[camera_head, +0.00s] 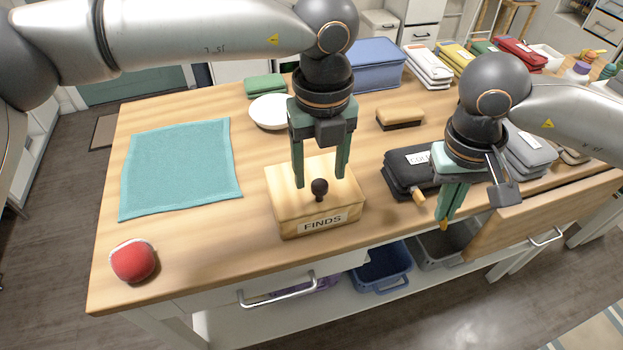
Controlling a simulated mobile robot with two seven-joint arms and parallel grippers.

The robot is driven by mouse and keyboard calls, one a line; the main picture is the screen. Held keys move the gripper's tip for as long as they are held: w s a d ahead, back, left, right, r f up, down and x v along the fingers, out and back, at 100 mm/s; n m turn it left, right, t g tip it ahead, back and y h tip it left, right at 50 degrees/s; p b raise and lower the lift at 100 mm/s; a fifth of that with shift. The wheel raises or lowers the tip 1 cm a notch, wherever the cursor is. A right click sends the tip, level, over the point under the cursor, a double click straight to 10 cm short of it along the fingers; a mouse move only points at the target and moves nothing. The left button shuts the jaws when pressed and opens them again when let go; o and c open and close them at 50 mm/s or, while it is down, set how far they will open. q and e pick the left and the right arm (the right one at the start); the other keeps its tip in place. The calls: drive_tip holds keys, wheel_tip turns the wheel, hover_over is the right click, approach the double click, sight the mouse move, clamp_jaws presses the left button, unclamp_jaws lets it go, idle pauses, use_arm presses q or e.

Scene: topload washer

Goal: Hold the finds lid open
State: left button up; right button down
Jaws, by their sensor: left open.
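The finds box (305,223) is a pale wooden box with a "FINDS" label on its front, at the middle front of the table. Its lid (290,190) is down, with a dark round knob (319,188) on top. My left gripper (320,182) points down over the lid, its fingers apart on either side of the knob; whether they touch the lid I cannot tell. My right gripper (447,222) hangs to the right of the box, near the table's front edge. Its fingers are seen nearly edge-on, so their gap is unclear.
A teal cloth (180,168) and a red ball-like object (133,261) lie left of the box. A white plate (268,111) and a brush (400,118) are behind. A dark folded stack (405,178) lies close to my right gripper. Bins (381,268) stand below.

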use_arm(q)
drive_tip(key=shift+f, duration=1.1)
clamp_jaws()
drive_tip(key=shift+g, duration=0.7)
drive_tip(key=w+r, duration=0.2)
drive_tip(key=w+a+r, duration=0.1)
drive_tip(key=w+r, duration=0.1)
drive_tip(key=shift+a, duration=0.2)
drive_tip(key=shift+w+a+r+h, duration=0.2)
drive_tip(key=shift+w+r+h, duration=0.15)
drive_tip(key=shift+w, duration=0.3)
drive_tip(key=shift+w+a+r+g, duration=0.1)
drive_tip(key=shift+w+a+g, duration=0.1)
drive_tip(key=shift+w, duration=0.4)
drive_tip(key=shift+w+a+r+g, duration=0.15)
drive_tip(key=shift+w+a+g, duration=0.05)
drive_tip(key=shift+w, duration=0.4)
drive_tip(key=shift+w+a+r+g, duration=0.1)
drive_tip(key=shift+w+a+g, duration=0.1)
drive_tip(key=shift+w, duration=0.4)
